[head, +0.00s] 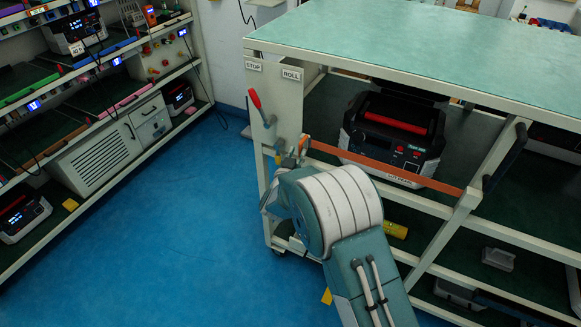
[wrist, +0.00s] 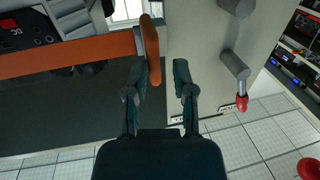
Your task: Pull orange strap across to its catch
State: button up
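The orange strap (head: 385,166) runs across the front of the cart's upper bay, past a boxy device, towards the left post. In the wrist view the strap (wrist: 70,54) enters from the left and ends at a grey metal end piece with an upright orange tab (wrist: 153,50). My gripper (wrist: 159,80) is open, its two dark fingers apart. The tab's lower end lies at the gap, close to the left finger; I cannot tell whether they touch. Two grey pegs (wrist: 234,64) stand on the pale post right of the tab; I cannot tell whether either is the catch.
A red-handled lever (head: 257,103) sits on the post under STOP and ROLL labels. The black-and-white device (head: 393,135) with a red handle stands behind the strap. The green cart top (head: 430,45) overhangs. Shelves (head: 85,115) stand left, with clear blue floor between.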

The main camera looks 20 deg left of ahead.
jog(key=s+d, duration=0.1)
jog(key=s, duration=0.8)
jog(key=shift+s+d, duration=0.25)
jog(key=shift+d, duration=0.05)
jog(key=w+d+r+g+y, duration=0.2)
jog(key=d+r+g, duration=0.4)
jog(key=d+r, duration=1.2)
jog(key=s+d+m+g+h, duration=0.1)
jog(key=s+d+g+h, duration=0.3)
jog(key=s+d, duration=2)
jog(key=shift+s+d+m+g+h, duration=0.15)
jog(key=shift+s+m+g+h, duration=0.4)
jog(key=shift+g, duration=0.55)
